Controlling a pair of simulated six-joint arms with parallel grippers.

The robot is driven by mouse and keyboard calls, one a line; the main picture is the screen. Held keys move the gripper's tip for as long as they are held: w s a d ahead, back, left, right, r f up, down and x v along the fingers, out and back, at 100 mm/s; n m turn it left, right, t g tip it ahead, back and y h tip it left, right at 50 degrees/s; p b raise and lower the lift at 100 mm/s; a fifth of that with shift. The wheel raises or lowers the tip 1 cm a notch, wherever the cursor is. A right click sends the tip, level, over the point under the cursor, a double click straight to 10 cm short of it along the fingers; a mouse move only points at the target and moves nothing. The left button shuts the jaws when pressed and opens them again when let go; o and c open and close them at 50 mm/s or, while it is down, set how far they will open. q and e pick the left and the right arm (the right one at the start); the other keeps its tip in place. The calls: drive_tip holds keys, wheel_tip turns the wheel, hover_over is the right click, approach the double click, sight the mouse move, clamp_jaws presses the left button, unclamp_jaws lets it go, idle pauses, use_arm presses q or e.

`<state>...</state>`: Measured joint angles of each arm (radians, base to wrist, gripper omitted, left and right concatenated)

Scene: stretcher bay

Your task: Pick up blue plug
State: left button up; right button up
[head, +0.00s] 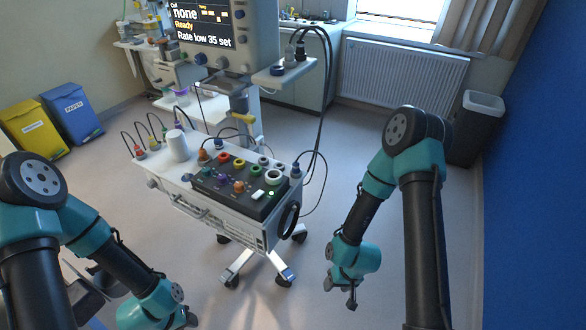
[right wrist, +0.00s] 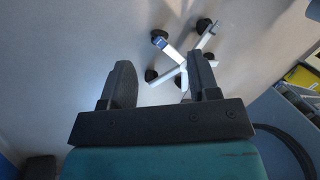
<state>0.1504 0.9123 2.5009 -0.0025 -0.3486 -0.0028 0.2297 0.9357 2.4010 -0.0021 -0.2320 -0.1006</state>
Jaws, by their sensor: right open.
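A small blue plug (head: 296,170) with a dark cable stands at the right end of the cart's black socket panel (head: 240,199). Another blue-topped piece (head: 219,144) stands at the panel's back edge; I cannot tell whether it is a plug. My right gripper (head: 341,288) is open and empty, low over the floor to the right of the cart and apart from the plugs.
The white cart (head: 215,215) carries coloured sockets, a white cylinder (head: 177,146) and several cabled plugs at its left end. A monitor (head: 212,30) rises behind. Dark cables (head: 323,95) hang at its right. A grey bin (head: 475,128) stands far right; floor between is clear.

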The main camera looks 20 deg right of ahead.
drive_tip(key=w+d+r+n, duration=0.2)
drive_tip(key=w+r+n, duration=0.25)
drive_tip(key=w, duration=0.75)
drive_tip(key=n+t, duration=0.2)
drive_tip(key=n, duration=0.8)
approach(298, 163)
drive_tip(key=w+v, duration=0.1)
drive_tip(key=v, duration=0.5)
drive_tip(key=shift+s+d+r+m, duration=0.1)
drive_tip(key=shift+s+r+m, duration=0.1)
drive_tip(key=shift+r+m, duration=0.1)
drive_tip(key=shift+f, duration=0.15)
drive_tip(key=x, duration=1.2)
drive_tip(key=shift+s, duration=0.15)
drive_tip(key=shift+f, duration=0.15)
